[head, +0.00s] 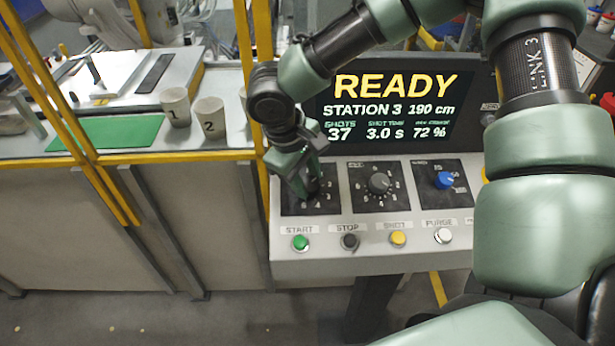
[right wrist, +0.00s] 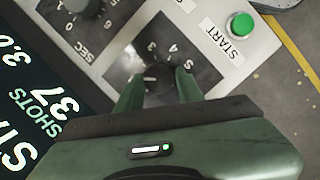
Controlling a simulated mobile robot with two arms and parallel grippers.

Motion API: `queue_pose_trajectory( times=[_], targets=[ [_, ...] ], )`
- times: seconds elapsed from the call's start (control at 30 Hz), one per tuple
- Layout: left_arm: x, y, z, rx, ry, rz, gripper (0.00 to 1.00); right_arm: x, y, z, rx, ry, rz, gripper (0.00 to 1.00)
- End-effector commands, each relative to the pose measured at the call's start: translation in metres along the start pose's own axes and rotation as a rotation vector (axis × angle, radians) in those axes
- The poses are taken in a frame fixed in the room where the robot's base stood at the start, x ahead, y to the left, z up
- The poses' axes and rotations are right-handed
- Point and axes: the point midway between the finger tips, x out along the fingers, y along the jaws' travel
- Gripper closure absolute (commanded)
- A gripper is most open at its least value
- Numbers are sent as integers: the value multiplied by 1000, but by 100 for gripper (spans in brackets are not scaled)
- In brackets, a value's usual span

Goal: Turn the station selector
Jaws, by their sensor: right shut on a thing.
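The station selector (right wrist: 158,78) is a dark knob on a black numbered plate, the leftmost plate on the control panel (head: 430,225). In the head view my right gripper (head: 308,192) covers most of the knob. In the right wrist view the right gripper (right wrist: 158,88) has its two green fingers on either side of the knob, shut on it. A pale pointer mark shows on the knob, but the number it points to is hard to tell. The display (head: 390,105) reads READY, STATION 3, 190 cm. My left gripper is not in view.
A grey knob (head: 379,184) and a blue knob (head: 444,180) sit to the right. Below are green START (head: 300,243), dark STOP (head: 349,241), yellow (head: 398,238) and white (head: 443,236) buttons. Yellow posts (head: 262,60) and two numbered cups (head: 209,117) stand left.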

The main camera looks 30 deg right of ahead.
Motion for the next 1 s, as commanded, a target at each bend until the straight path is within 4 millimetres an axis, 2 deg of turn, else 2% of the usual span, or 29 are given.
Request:
queue_pose_trajectory(
  times=[0.6, 1.0],
  targets=[
    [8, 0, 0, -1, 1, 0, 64, -1, -2, 0, -545, 38, 144, 100],
    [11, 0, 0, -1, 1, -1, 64, -1, -3, 1, -751, 49, 197, 100]
  ],
)
